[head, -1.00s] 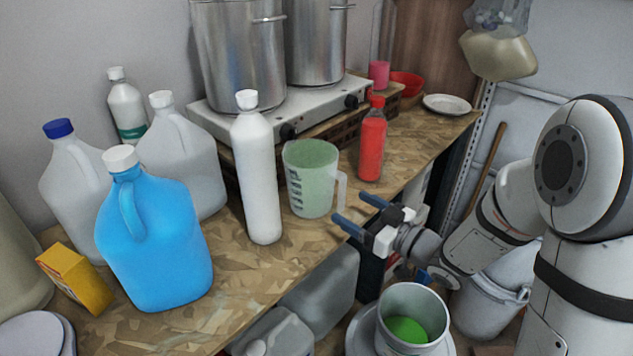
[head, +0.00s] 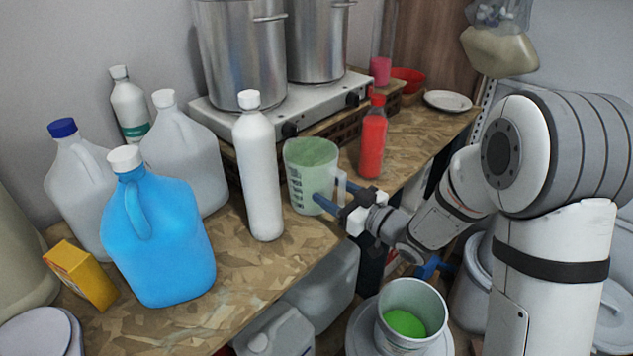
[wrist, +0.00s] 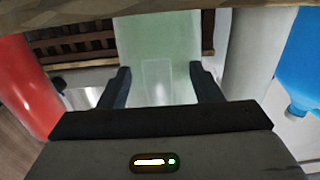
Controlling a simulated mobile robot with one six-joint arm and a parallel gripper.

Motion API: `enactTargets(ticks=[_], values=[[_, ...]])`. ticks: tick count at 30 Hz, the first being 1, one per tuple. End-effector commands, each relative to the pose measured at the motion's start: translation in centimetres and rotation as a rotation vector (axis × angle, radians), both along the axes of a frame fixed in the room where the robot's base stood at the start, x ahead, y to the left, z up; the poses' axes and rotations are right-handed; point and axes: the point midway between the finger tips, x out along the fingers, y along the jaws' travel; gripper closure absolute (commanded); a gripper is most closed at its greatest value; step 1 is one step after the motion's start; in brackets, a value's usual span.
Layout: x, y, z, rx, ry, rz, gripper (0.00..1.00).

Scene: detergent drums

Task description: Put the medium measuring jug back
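The measuring jug (head: 310,168) is pale green and see-through, with dark scale marks and a handle on its right. It stands upright on the worktop between a tall white bottle (head: 259,175) and a red bottle (head: 372,142). My gripper (head: 333,194) is at the jug's handle side. In the wrist view, my gripper (wrist: 160,80) is open, its two dark fingers apart with the jug's handle (wrist: 158,82) between them. The jug's wall (wrist: 157,35) fills the view beyond. I cannot tell whether either finger touches it.
A stove (head: 300,113) with two steel pots stands behind the jug. A blue jug-shaped bottle (head: 160,240) and several white bottles crowd the left. A bucket (head: 410,315) with green contents is below my arm. The front worktop (head: 262,272) has free room.

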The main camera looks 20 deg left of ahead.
Motion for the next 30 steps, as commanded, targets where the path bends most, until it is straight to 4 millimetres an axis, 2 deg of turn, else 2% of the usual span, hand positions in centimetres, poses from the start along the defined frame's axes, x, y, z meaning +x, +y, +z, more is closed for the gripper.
enactTargets(ticks=[2, 20, 30], values=[[0.01, -0.01, 0.0, 0.0, 0.0, 0.0, 0.5], [0.03, -0.06, 0.03, 0.0, 0.0, -0.001, 0.99], [0.06, -0.08, 0.07, 0.001, -0.001, -0.002, 1.0]])
